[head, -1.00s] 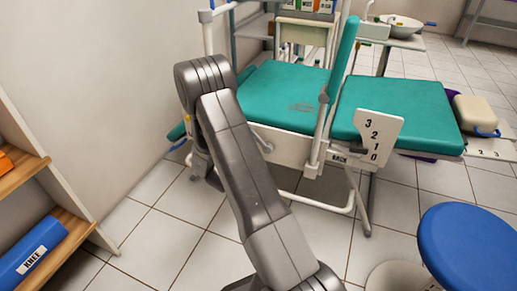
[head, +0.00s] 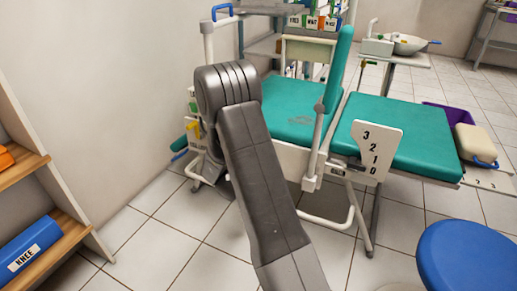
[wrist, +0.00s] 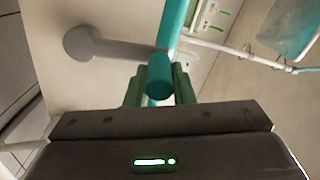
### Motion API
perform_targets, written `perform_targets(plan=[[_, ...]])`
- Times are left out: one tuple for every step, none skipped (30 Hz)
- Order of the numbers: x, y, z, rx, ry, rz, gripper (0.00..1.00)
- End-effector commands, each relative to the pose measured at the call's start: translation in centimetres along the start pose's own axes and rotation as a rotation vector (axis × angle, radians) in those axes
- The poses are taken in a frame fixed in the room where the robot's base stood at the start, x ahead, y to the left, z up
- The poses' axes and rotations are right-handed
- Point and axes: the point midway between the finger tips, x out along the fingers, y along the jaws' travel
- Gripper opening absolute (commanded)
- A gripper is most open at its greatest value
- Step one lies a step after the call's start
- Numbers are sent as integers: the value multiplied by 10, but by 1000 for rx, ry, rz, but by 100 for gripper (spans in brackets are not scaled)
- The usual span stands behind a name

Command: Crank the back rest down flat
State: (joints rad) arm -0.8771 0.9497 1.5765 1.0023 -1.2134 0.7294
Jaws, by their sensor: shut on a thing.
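In the wrist view my gripper (wrist: 159,90) has its two green fingers shut on a teal cylindrical crank handle (wrist: 159,72). A grey crank arm (wrist: 122,48) runs left from the handle to a round hub on a pale panel. In the head view my arm hides the gripper and the crank. The chair's right teal section (head: 405,137) looks nearly level, beside the left teal section (head: 285,105). A narrow teal panel (head: 339,70) stands upright between them. A white scale plate (head: 372,148) reads 3, 2, 1, 0 top to bottom; I cannot make out a pointer.
A blue stool (head: 470,262) stands at the lower right. A basin unit (head: 395,52) stands behind the chair. Tiled floor is clear between shelf and chair.

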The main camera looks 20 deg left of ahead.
Motion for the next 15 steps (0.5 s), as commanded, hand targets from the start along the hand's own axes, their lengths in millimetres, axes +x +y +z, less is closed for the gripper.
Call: perform_targets(plan=[[-1,7,-1,0,-3,12,0],[-1,8,-1,4,-3,12,0],[-1,8,-1,8,-3,13,0],[-1,8,-2,12,-3,13,0],[-1,8,-2,14,-3,13,0],[-2,9,-2,17,-4,14,0],[-2,9,-2,18,-4,14,0],[-2,9,-2,19,-4,14,0],[-2,9,-2,20,-4,14,0],[-2,9,-2,20,-4,15,0],[-2,10,-2,21,-4,15,0],[-2,10,-2,21,-4,15,0],[-2,10,-2,21,-5,15,0],[-2,10,-2,20,-5,16,0],[-2,10,-2,20,-5,16,0]])
